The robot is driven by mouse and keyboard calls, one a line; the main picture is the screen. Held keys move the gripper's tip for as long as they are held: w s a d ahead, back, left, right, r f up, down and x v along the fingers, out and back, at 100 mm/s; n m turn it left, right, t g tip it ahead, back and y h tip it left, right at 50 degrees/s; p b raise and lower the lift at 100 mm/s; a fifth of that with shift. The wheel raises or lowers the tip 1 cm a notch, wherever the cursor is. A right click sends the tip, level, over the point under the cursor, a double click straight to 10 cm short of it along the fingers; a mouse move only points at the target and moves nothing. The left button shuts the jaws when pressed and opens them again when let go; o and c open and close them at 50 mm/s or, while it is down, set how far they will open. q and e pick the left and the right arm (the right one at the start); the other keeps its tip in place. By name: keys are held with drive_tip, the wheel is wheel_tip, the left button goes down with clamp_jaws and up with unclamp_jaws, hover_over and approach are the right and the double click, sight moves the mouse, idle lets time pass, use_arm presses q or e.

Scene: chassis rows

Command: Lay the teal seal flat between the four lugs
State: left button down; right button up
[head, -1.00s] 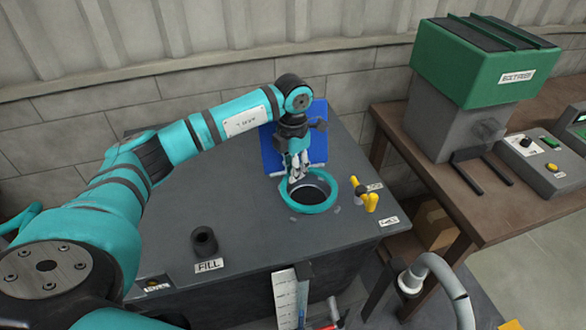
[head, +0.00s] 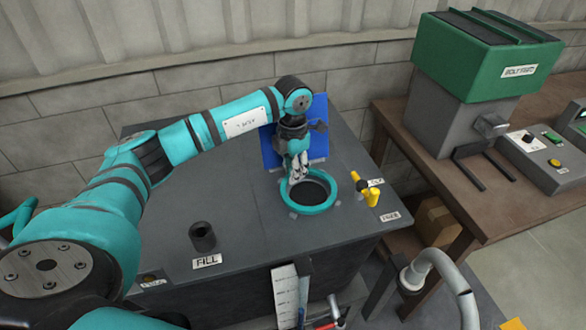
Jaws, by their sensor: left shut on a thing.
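The teal seal (head: 310,209) is a ring around a dark round opening in the top of the grey tank. It looks close to flat and very low over the tank top; I cannot tell whether it touches all round. My left gripper (head: 296,181) is shut on the seal's far left edge, reaching down from above. A small grey lug (head: 293,215) shows just outside the seal at its front left. The other lugs are small or hidden by the seal and gripper. My right gripper is not in view.
A blue panel (head: 318,135) stands behind the seal. A yellow-handled fitting (head: 370,194) stands close on its right. A black filler stub (head: 203,236) is at the front left. A wooden bench (head: 480,205) with a green-topped machine (head: 485,55) stands to the right.

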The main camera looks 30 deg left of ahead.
use_arm(q)
drive_tip(key=shift+f, duration=0.35)
drive_tip(key=c, duration=1.2)
unclamp_jaws()
drive_tip(key=shift+o, duration=0.2)
wheel_tip(320, 180, up, 12)
